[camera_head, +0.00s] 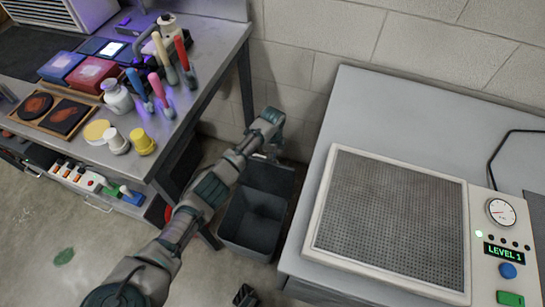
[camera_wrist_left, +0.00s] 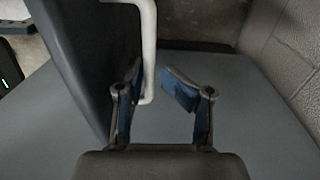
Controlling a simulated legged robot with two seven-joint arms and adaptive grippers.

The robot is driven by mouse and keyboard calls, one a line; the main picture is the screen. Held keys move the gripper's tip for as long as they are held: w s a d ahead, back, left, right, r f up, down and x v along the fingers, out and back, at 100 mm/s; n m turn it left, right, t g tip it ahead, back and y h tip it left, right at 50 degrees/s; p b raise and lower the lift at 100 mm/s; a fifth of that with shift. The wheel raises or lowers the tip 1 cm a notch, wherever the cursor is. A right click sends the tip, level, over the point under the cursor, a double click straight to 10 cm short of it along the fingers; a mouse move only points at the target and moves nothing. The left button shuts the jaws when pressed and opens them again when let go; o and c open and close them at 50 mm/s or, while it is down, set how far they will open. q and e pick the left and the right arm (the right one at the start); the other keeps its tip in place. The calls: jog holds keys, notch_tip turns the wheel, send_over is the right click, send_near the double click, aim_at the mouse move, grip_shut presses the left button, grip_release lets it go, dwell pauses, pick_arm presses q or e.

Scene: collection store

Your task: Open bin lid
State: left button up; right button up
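The dark grey bin (camera_head: 256,218) stands on the floor between the two tables. Its top is open and I see down into it. In the left wrist view a dark panel (camera_wrist_left: 72,60), apparently the lid, stands steeply at the left. A white bar handle (camera_wrist_left: 148,45) is on it. My left gripper (camera_head: 272,128) is above the bin's far end, near the wall. Its fingers (camera_wrist_left: 155,92) are apart, with the handle's end between them, close to the left finger; contact is unclear. My right gripper (camera_head: 243,296) seems to show only as a dark tip at the bottom edge.
A grey table (camera_head: 385,105) with a perforated panel (camera_head: 390,215) and a gauge (camera_head: 500,212) is close on the right. A workbench (camera_head: 215,55) with bottles and tools is on the left. A block wall (camera_head: 310,40) closes the back.

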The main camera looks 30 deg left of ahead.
pick_arm(q)
notch_tip(320, 180, up, 11)
jog(key=w, duration=0.1)
jog(key=shift+a+r, duration=0.15)
jog(key=shift+r, duration=0.05)
dwell(0.4)
